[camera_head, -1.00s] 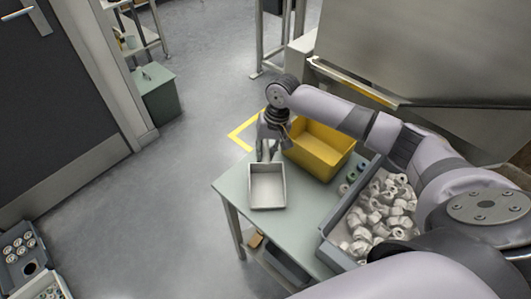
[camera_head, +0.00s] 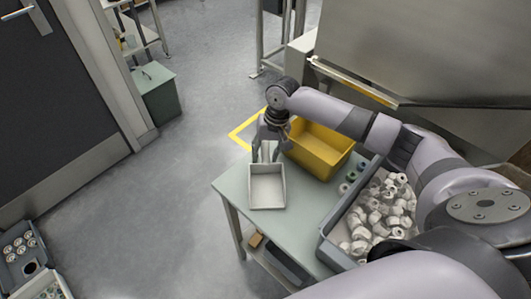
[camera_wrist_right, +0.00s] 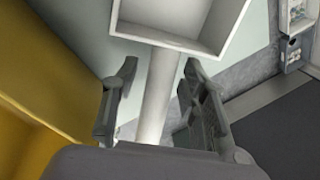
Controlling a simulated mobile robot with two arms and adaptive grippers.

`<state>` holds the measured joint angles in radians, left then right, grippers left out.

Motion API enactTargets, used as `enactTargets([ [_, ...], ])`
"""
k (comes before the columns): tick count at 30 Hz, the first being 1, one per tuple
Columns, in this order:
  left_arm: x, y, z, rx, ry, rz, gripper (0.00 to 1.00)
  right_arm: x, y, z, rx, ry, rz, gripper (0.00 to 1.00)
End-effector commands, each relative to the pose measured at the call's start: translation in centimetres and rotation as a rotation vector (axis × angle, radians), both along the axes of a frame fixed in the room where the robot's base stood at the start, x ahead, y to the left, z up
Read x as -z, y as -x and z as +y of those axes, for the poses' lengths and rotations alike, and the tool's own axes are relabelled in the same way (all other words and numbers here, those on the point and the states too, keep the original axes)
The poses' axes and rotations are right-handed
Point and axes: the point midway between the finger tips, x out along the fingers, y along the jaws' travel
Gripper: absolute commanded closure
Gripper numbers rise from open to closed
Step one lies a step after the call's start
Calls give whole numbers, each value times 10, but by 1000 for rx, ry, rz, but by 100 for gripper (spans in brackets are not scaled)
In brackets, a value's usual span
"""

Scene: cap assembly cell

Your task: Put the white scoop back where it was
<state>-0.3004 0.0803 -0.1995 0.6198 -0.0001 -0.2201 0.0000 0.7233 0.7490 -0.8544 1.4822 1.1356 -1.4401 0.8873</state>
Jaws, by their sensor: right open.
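The white scoop (camera_head: 267,188) lies on the pale green table (camera_head: 296,226), near its far left corner. It has a square, open, empty pan, and its handle points away toward the yellow bin. My right gripper (camera_head: 267,157) is at the handle end of the scoop. In the right wrist view the scoop's pan (camera_wrist_right: 180,22) is at the top and its handle (camera_wrist_right: 158,95) runs down between the two open fingers of my right gripper (camera_wrist_right: 157,100). Gaps show on both sides of the handle. My left gripper is not in view.
A yellow bin (camera_head: 322,150) stands right beside the gripper. A grey tray (camera_head: 330,243) full of white caps is at the table's right. A few small coloured pieces (camera_head: 352,177) lie between them. Open floor lies left of the table.

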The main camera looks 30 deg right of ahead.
Motion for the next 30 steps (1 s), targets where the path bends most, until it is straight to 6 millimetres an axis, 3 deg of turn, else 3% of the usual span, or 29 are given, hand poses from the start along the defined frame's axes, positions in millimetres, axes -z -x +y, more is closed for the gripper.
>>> enactTargets([
  [5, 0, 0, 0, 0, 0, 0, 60, -16, 0, -3, -1, -1, -3, 60],
  [15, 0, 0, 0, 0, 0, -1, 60, -86, 2, -17, 0, -1, -4, 60],
  [19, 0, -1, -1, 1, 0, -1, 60, -106, 3, -20, -1, -1, -3, 60],
  [30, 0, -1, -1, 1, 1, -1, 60, -120, 5, -23, 0, 0, 1, 60],
])
